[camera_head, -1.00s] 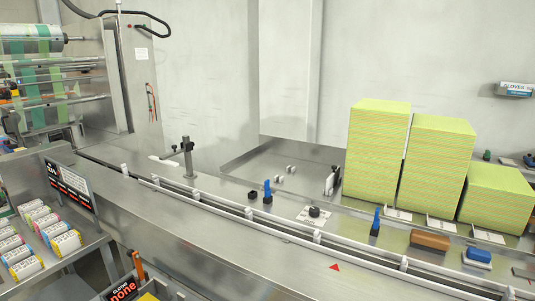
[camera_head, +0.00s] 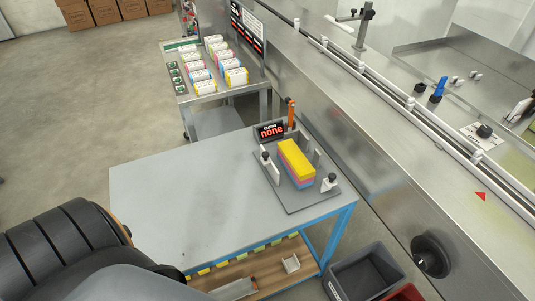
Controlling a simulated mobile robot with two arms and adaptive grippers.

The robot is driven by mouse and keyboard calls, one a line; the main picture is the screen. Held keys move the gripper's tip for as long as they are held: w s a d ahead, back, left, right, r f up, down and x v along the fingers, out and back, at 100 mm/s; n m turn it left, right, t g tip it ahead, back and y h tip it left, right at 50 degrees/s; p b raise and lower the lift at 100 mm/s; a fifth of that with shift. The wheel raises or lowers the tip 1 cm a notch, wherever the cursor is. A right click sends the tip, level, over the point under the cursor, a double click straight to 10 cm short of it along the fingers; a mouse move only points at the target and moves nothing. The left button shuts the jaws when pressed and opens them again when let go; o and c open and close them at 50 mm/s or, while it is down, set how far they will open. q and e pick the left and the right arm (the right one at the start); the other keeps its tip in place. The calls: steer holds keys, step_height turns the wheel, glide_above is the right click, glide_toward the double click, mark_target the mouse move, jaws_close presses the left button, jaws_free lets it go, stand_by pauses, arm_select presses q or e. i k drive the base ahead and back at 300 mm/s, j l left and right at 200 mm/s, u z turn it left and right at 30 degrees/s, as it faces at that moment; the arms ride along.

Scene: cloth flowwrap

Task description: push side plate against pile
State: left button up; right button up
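A small pile of yellow, pink and blue cloths (camera_head: 297,160) stands on a grey fixture plate (camera_head: 296,206) on the blue-framed table. An upright grey side plate with a black knob (camera_head: 269,167) stands at the pile's left, with a visible gap. Another knobbed stop (camera_head: 329,183) stands at its right front. A further upright plate with a knob (camera_head: 519,109) is on the machine deck at the right edge; any pile beside it is outside this view. Neither gripper is in view; only a dark ribbed part of my arm shows at lower left.
The table's left part (camera_head: 170,195) is clear. A black sign reading "none" (camera_head: 270,131) and an orange-handled tool stand behind the fixture. A cart with wrapped packs (camera_head: 215,65) stands behind. The long conveyor (camera_head: 400,90) runs along the right. A grey bin (camera_head: 365,275) sits below.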

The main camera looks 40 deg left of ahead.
mark_target(265, 159)
steer(key=k+j, duration=0.25)
steer(key=k, duration=0.2)
steer(key=k+j, duration=0.3)
steer(key=k, duration=0.15)
